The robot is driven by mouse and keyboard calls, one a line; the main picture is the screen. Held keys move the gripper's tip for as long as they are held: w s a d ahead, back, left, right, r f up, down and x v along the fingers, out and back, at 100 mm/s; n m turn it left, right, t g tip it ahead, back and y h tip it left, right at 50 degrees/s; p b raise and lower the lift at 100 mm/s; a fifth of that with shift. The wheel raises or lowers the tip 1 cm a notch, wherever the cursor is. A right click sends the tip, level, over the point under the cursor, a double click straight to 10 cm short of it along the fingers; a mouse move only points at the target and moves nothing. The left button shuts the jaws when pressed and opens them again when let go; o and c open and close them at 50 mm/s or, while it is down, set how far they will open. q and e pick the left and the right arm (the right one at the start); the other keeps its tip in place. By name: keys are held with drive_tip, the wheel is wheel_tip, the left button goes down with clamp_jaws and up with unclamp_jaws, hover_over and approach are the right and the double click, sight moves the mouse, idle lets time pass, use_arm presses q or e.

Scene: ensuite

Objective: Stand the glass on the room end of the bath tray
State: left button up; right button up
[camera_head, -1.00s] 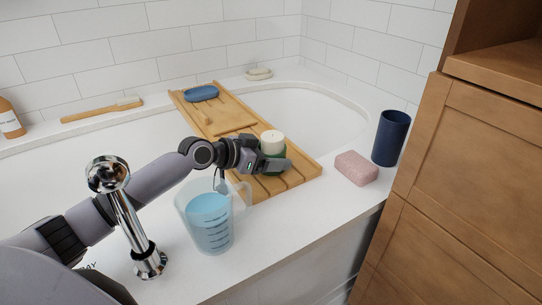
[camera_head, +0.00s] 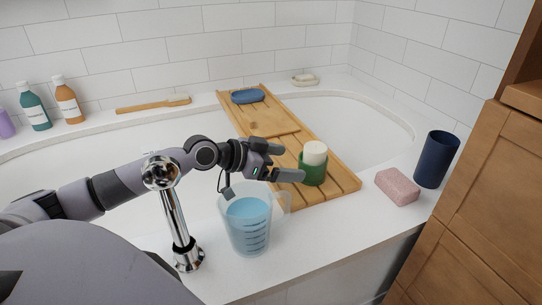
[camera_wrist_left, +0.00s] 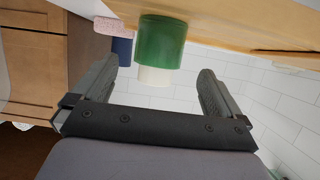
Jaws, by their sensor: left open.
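The green glass (camera_head: 313,172), with a white cylinder (camera_head: 315,152) in its top, stands upright on the near, room end of the wooden bath tray (camera_head: 345,184). My left gripper (camera_head: 291,163) is open just left of the glass, its fingers pointing at it. In the left wrist view the glass (camera_wrist_left: 161,42) appears upside down, beyond and between the spread fingertips (camera_wrist_left: 160,68), and nothing is held. The fingers look clear of the glass, though the exact gap is hard to judge. My right gripper is not in view.
A clear jug of blue water (camera_head: 248,225) stands on the bath rim under my left wrist, beside the chrome tap (camera_head: 174,215). A pink sponge (camera_head: 398,186) and navy cup (camera_head: 436,160) stand right of the tray. A blue item (camera_head: 248,96) lies at the tray's far end.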

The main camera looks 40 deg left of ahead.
use_arm(q)
drive_tip(key=shift+v, duration=1.05)
drive_tip(key=shift+s+a+r, duration=0.3)
drive_tip(key=shift+s, duration=0.25)
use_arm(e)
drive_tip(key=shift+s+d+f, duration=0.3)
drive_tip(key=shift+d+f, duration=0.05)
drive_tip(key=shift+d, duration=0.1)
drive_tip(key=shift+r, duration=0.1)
